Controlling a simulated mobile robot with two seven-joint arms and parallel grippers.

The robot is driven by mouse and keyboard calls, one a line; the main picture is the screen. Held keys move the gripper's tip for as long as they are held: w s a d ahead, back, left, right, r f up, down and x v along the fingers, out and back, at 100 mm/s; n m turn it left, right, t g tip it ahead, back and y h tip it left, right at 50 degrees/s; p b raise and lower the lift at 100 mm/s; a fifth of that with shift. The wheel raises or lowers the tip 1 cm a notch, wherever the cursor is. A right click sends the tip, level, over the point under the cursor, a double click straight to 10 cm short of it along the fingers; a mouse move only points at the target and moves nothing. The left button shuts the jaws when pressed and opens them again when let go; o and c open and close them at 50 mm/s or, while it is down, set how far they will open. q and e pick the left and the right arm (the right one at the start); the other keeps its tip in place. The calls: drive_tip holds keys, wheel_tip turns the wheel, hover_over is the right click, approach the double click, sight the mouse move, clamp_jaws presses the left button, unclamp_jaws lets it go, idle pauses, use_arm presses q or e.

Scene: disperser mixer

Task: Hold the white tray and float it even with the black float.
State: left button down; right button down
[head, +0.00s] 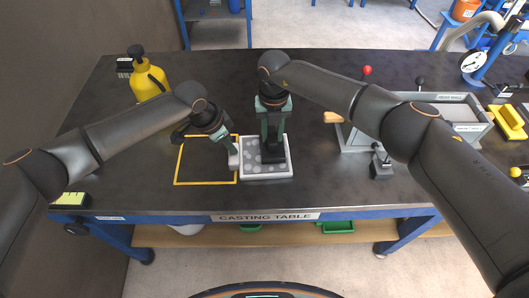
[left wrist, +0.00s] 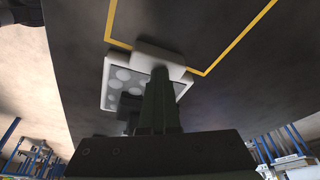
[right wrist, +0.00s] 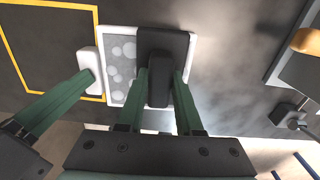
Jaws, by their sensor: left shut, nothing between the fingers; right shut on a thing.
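The white tray (head: 267,178) lies on the dark table, with grey surface and lighter round patches inside its white rim; it also shows in the right wrist view (right wrist: 117,98). My right gripper (right wrist: 162,88) is shut on the black float (right wrist: 165,45), which lies over the tray's right part. My left gripper (head: 229,147) is shut, its fingertips at a white block (right wrist: 89,66) along the tray's left edge. The block also shows in the left wrist view (left wrist: 158,55). Whether the block is part of the tray, I cannot tell.
A yellow square outline (head: 180,165) is marked left of the tray. A yellow bottle (head: 149,82) stands behind it. A grey box (head: 352,139) with levers stands to the right, with a wooden-coloured handle (head: 333,117) near it. Bare table lies behind the tray.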

use_arm(q)
drive_tip(key=shift+a+f, duration=0.2)
drive_tip(key=shift+f, duration=0.15)
use_arm(e)
drive_tip(key=shift+s+d+f, duration=0.1)
drive_tip(key=shift+s+d, duration=0.1)
drive_tip(key=shift+s, duration=0.65)
drive_tip(key=shift+s+d+f, duration=0.1)
drive_tip(key=shift+s+d, duration=0.05)
drive_tip(key=shift+s, duration=0.7)
drive_tip(key=shift+s+d+f, duration=0.1)
drive_tip(key=shift+s+d, duration=0.1)
drive_tip(key=shift+s, duration=0.65)
use_arm(q)
drive_tip(key=shift+s, duration=0.1)
use_arm(e)
drive_tip(key=shift+w+r, duration=0.1)
drive_tip(key=shift+w, duration=1.45)
drive_tip(key=shift+r, duration=3.1)
drive_tip(key=shift+a, duration=0.1)
wheel_tip(320, 180, up, 11)
hover_over(277, 157)
drive_tip(key=w, duration=0.3)
drive_tip(key=shift+a, duration=0.1)
drive_tip(key=shift+w+r, duration=0.1)
